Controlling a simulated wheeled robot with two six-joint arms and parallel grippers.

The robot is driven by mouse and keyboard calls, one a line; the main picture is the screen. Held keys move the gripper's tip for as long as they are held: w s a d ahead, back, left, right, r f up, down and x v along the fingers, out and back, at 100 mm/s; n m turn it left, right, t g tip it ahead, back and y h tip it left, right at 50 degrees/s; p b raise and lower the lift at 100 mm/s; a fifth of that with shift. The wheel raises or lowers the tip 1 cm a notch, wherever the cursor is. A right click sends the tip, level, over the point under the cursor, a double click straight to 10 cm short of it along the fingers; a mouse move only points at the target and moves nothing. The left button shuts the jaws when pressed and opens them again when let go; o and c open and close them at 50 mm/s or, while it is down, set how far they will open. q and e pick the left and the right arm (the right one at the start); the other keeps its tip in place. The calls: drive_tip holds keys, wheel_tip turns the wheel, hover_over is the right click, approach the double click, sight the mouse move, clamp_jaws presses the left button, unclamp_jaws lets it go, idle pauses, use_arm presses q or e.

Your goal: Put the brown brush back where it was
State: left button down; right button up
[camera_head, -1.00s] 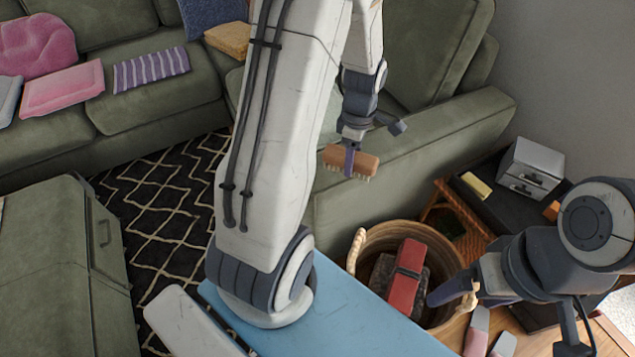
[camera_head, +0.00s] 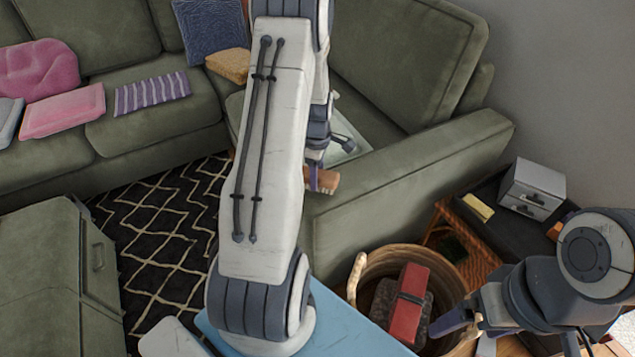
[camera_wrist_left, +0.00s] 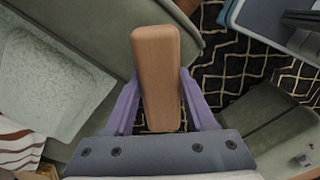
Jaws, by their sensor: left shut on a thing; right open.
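The brown brush (camera_head: 325,181) is held in my left gripper (camera_head: 314,178), in front of the sofa's right arm, with its bristles facing down. My left arm hides part of it in the head view. In the left wrist view the brush's smooth wooden back (camera_wrist_left: 157,75) lies between the two purple fingers, which are shut on it. Below it in that view are dark patterned rug and green sofa. My right gripper (camera_head: 462,322) is open at the right edge of the basket, with its fingers partly hidden.
A wicker basket (camera_head: 361,272) holds a red-topped item (camera_head: 407,303). A dark side table (camera_head: 478,228) bears a small grey drawer box (camera_head: 531,188). The green sofa (camera_head: 145,129) carries pillows and folded cloths. A pale flat item (camera_wrist_left: 50,85) lies on the sofa seat.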

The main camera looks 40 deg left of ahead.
use_arm(q)
drive_tip(key=shift+f, duration=1.3)
drive_tip(key=shift+f, duration=0.15)
drive_tip(key=shift+c, duration=1.1)
unclamp_jaws()
